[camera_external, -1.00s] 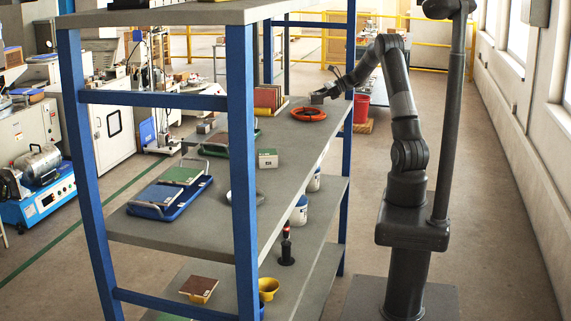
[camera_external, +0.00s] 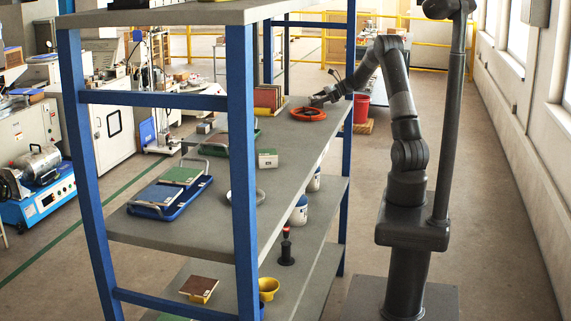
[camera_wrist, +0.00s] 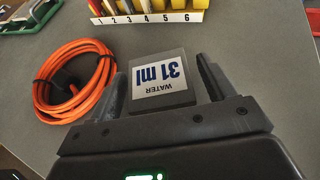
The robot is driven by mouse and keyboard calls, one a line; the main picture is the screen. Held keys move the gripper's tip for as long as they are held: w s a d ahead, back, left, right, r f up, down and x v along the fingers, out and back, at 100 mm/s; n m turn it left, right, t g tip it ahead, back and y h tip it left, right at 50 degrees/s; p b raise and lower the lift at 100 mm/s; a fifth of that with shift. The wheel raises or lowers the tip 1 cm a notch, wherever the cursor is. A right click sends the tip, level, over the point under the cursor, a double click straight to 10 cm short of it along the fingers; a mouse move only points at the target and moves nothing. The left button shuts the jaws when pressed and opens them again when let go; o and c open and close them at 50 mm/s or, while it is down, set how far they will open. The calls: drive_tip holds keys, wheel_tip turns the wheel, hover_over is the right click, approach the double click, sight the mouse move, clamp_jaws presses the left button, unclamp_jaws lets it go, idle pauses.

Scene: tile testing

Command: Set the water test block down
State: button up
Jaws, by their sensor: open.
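The water test block (camera_wrist: 163,82) is a dark block with a white label reading "WATER 31 ml". In the wrist view it sits between the two fingers of my gripper (camera_wrist: 162,78), over the grey shelf. The fingers are open, with a gap visible on either side of the block. In the external view my gripper (camera_external: 320,98) is low at the far end of the middle shelf (camera_external: 225,210), just behind the orange coil. The block cannot be made out there. Its underside is hidden in both views.
A coil of orange cable (camera_wrist: 76,82) lies left of the block, close to the left finger. A numbered rack (camera_wrist: 155,17) stands beyond the block. Blue shelf posts (camera_external: 348,150) flank the shelf. Bare shelf shows right of the fingers in the wrist view.

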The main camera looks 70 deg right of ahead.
drive_tip(key=v, duration=1.2)
